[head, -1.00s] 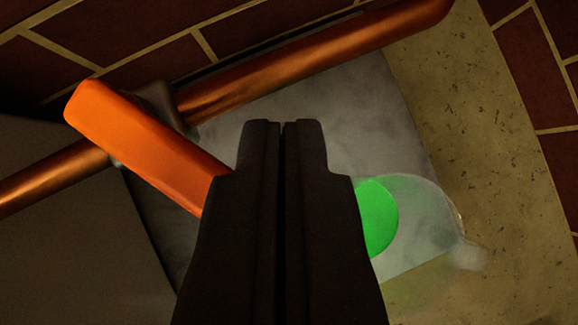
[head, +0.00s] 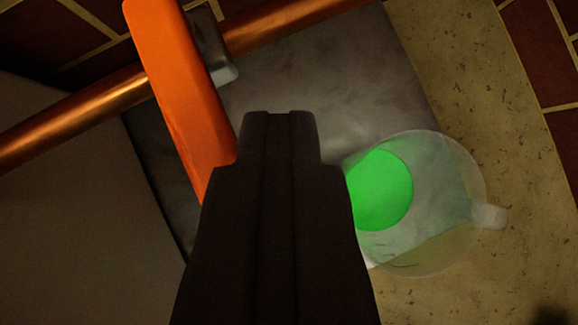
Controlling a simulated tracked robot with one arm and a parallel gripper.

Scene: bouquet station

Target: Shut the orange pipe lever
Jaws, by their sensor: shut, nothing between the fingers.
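The orange lever (head: 178,88) runs from the top left down toward my gripper, at a steep slant across the copper pipe (head: 100,112). A grey valve body (head: 216,48) shows beside it on the pipe. My gripper (head: 281,114) is shut and empty, pointing up the picture from the bottom centre. Its left side lies against or in front of the lever's lower end in the picture; I cannot tell if they touch. That lower end is partly hidden behind my gripper.
A clear glass jug (head: 470,190) with a green disc-like content (head: 385,188) stands close at the right of my gripper, on a grey slab (head: 330,70). A speckled stone strip (head: 460,90) and brick tiles (head: 545,60) lie further right. A grey panel (head: 80,210) fills the left.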

